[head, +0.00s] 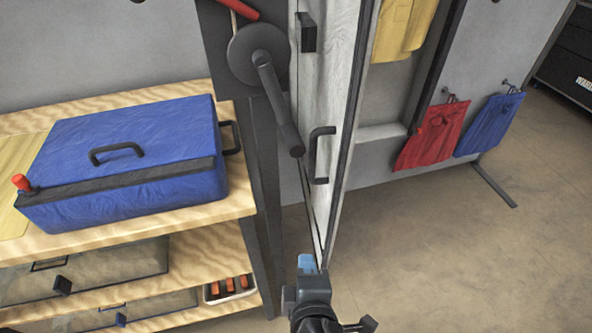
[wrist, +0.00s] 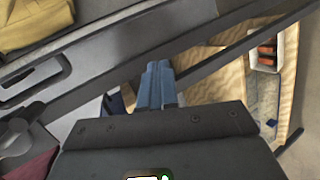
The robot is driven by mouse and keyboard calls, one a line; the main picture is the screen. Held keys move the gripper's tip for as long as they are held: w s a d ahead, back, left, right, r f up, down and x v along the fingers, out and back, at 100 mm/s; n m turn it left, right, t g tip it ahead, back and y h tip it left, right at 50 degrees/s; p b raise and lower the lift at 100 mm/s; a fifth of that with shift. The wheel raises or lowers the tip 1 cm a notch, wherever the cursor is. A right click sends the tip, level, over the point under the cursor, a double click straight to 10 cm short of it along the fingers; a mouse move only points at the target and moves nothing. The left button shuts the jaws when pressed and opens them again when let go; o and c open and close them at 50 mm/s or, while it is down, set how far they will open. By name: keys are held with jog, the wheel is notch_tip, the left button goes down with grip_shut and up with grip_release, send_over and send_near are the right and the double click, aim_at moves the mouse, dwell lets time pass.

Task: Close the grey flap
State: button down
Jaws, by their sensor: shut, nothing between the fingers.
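The grey flap (head: 335,90) is a tall wood-grained panel that stands open, seen almost edge-on in the head view, with a black bar handle (head: 318,155) on its face. A grey surface with a dark handle (wrist: 35,72), probably the flap, is at the left of the wrist view. My gripper (head: 306,262) is at the flap's lower end in the head view. Its blue fingers (wrist: 158,88) are together and empty, beside a long dark edge in the wrist view. I cannot tell whether they touch the flap.
A wooden shelf unit (head: 240,205) stands left, bearing a blue case (head: 120,190). A small tray of orange items (head: 230,288) sits on its lower shelf. Red (head: 432,135) and blue (head: 490,125) cloths hang at right. The floor (head: 460,260) is clear there.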

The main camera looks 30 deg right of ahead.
jog(key=w+a+r+m+g+h+b, duration=0.1)
jog(key=w+a+r+m+h, duration=0.3)
jog(key=r, duration=0.4)
jog(key=w+a+r+m+g+h, duration=0.1)
jog(key=a+r+h, duration=0.4)
jog(key=r, duration=0.3)
jog(key=s+d+p+x, duration=0.1)
jog(key=s+p+x, duration=0.1)
jog(key=x, duration=1.1)
jog(key=shift+s+d+r+p, duration=0.2)
jog(key=shift+s+d+p, duration=0.05)
jog(key=shift+p, duration=0.05)
jog(key=shift+d, duration=0.1)
